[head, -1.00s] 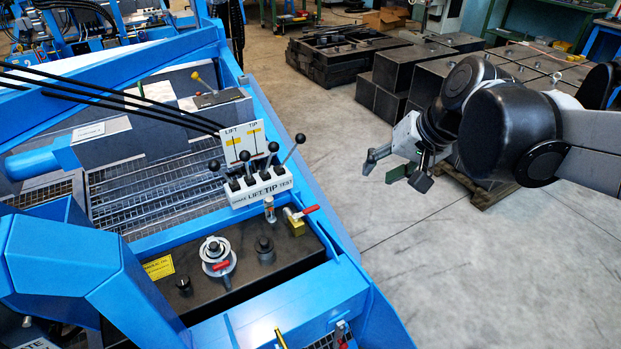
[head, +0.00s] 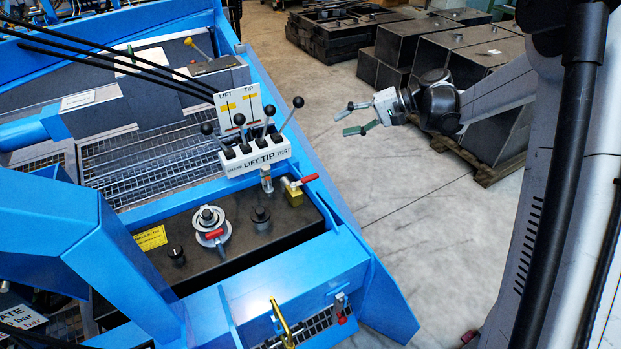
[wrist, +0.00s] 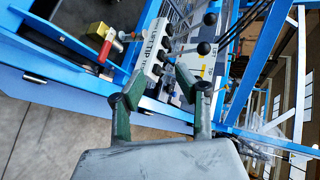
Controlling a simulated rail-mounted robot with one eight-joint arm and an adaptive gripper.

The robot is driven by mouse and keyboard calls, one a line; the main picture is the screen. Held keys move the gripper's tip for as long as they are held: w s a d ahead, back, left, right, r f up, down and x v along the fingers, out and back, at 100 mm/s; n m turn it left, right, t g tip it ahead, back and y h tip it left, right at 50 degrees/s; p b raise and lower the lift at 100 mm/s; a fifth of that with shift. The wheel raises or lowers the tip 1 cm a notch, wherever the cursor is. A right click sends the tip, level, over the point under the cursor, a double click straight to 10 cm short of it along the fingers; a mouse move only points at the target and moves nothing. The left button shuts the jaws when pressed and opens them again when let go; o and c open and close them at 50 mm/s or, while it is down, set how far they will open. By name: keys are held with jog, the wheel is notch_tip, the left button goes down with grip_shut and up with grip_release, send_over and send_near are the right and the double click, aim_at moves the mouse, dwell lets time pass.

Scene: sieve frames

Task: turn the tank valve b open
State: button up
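A brass valve (head: 294,196) with a red lever sits at the right end of the dark tank top (head: 185,262). The lever points right and slightly up. The brass valve also shows at the upper left of the wrist view (wrist: 97,31). A round grey fitting (head: 210,222) with a red handle stands left of it on the same tank. I see no lettering that marks either as valve b. My gripper (head: 346,121) is open and empty, in the air right of the blue frame and apart from both. In the wrist view, its spread fingers (wrist: 161,94) have nothing between them.
A lever bank (head: 255,157) with black-knobbed levers rises just behind the brass valve. A clear-topped fitting (head: 266,180) stands close to its left. The blue frame (head: 345,222) borders the tank. The floor (head: 420,215) to the right is open; dark blocks (head: 410,50) stand behind.

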jog(key=w+d+f+n+g+y+b, duration=0.1)
jog(key=w+f+y, duration=0.1)
jog(key=f, duration=0.4)
jog(key=w+d+f+g+y+b, duration=0.1)
jog(key=w+f+b, duration=0.1)
jog(key=f, duration=0.4)
jog(key=n+g+y+b, duration=0.2)
jog(key=y, duration=0.1)
send_near(311, 176)
jog(key=a+b, duration=0.1)
jog(key=a, duration=0.2)
jog(key=s+a+b, duration=0.1)
jog(key=a, duration=0.2)
jog(key=a+b, duration=0.1)
jog(key=a, duration=0.3)
jog(key=shift+s+f, duration=0.25)
jog(key=shift+s, duration=0.05)
grip_shut()
